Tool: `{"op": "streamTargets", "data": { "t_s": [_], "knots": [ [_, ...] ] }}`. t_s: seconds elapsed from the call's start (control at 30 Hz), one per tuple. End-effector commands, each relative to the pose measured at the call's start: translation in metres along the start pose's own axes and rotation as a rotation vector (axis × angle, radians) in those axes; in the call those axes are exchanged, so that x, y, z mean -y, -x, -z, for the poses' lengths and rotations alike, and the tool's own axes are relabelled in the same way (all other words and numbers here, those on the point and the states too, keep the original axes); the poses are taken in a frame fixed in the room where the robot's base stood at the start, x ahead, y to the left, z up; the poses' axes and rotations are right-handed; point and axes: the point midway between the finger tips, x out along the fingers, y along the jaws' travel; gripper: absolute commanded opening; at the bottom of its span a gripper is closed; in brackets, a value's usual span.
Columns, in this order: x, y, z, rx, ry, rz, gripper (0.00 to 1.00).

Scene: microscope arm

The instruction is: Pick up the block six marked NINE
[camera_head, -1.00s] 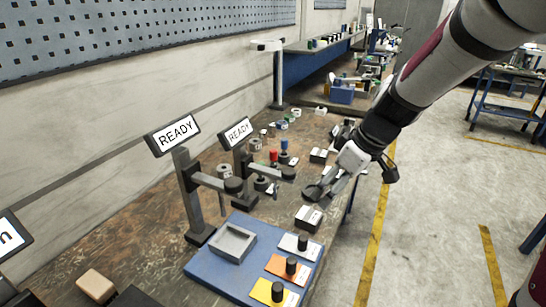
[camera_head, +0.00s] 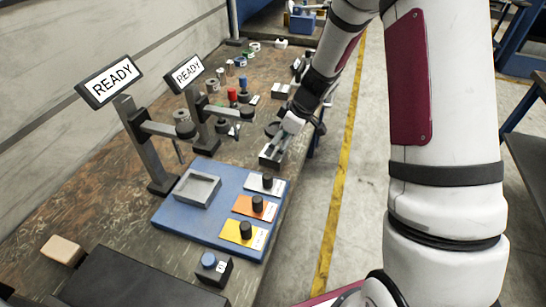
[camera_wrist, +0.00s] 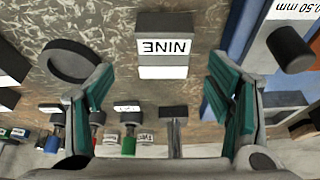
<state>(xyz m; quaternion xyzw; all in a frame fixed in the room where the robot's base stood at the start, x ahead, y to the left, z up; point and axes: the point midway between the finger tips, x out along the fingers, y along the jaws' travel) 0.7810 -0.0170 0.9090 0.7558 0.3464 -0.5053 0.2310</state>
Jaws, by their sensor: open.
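The block marked NINE (camera_wrist: 164,58) is dark with a white label, which reads upside down in the wrist view. My gripper (camera_wrist: 160,82) is open and empty, with one teal-padded finger on each side of the block in the picture. In the head view my gripper (camera_head: 283,140) hangs close above the block and partly covers it.
The blue board (camera_head: 168,215) holds a grey tray (camera_head: 195,188) and cards with black knobs. A dark ring (camera_wrist: 70,62) lies beside one finger in the wrist view. Two READY stands (camera_head: 148,145) rise at the left. Several small parts lie farther back.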

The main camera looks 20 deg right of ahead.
Motion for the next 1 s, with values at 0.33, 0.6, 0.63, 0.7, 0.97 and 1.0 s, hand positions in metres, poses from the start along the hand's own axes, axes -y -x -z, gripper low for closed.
{"op": "streamTargets", "data": {
  "t_s": [0.33,0.6,0.63,0.7,0.97,1.0],
  "knots": [
    [0.005,-0.035,0.000,0.002,-0.001,0.002,0.73],
    [0.004,-0.056,0.000,0.000,0.000,-0.002,0.73],
    [0.003,-0.056,0.000,0.000,0.000,-0.002,0.73],
    [0.004,-0.055,0.000,0.000,0.000,-0.002,0.73],
    [0.004,-0.055,0.000,0.000,0.000,-0.001,0.33],
    [0.004,-0.055,0.000,0.000,0.000,-0.001,0.23]
  ]
}}
